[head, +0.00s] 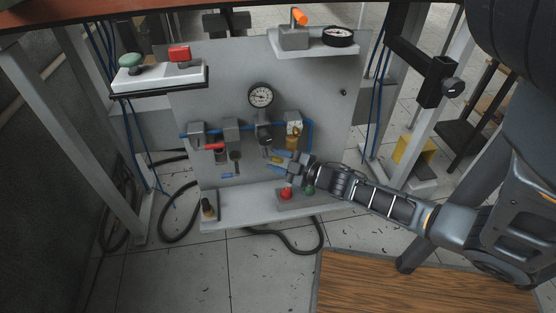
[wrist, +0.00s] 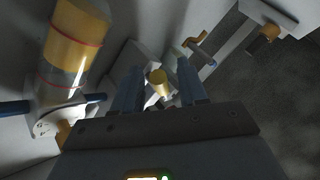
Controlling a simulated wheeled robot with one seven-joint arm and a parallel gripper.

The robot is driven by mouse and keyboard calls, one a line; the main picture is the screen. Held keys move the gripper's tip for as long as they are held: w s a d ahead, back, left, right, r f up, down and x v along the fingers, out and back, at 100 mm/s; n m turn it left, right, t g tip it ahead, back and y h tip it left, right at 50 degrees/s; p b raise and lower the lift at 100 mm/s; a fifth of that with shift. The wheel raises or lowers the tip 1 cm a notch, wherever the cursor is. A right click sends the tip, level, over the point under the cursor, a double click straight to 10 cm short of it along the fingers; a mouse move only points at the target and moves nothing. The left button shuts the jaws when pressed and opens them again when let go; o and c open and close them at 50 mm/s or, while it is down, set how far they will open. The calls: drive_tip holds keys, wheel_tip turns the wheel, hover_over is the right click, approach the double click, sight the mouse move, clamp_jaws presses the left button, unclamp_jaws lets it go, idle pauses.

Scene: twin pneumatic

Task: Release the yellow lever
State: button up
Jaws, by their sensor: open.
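The yellow lever (head: 276,160) is a small yellow piece low on the grey panel in the head view. In the wrist view, a yellow round-ended piece (wrist: 157,77), which looks like this lever, shows between the fingers. My gripper (head: 282,163) is at the panel from the right, its blue fingers on either side of the lever. In the wrist view my gripper (wrist: 160,88) is open, with gaps beside the yellow piece. I cannot tell whether a finger touches it. The lever's base is partly hidden.
A unit with a yellowish top (head: 294,129) sits just above my gripper; its cylinder (wrist: 78,35) is close on the left in the wrist view. A gauge (head: 261,95) and a red lever (head: 214,146) are on the panel. Red (head: 286,193) and green (head: 309,189) buttons lie below.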

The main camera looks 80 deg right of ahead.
drive_tip(key=p+v, duration=0.1)
drive_tip(key=v, duration=0.7)
drive_tip(key=shift+p, duration=0.4)
drive_tip(key=shift+w, duration=0.1)
drive_tip(key=s+a+r+m+y, duration=0.2)
drive_tip(key=a+r, duration=0.5)
drive_tip(key=a, duration=0.4)
drive_tip(key=s+a+r+m+y, duration=0.15)
drive_tip(key=a+r, duration=0.45)
drive_tip(key=a, duration=0.6)
drive_tip(key=s+a+r+m+y, duration=0.1)
drive_tip(key=a+r+y, duration=0.2)
drive_tip(key=a+r, duration=0.6)
wheel_tip(320, 180, up, 22)
drive_tip(key=a+p, duration=0.2)
drive_tip(key=p, duration=2.1)
drive_tip(key=shift+s+a, duration=0.15)
drive_tip(key=shift+a, duration=0.25)
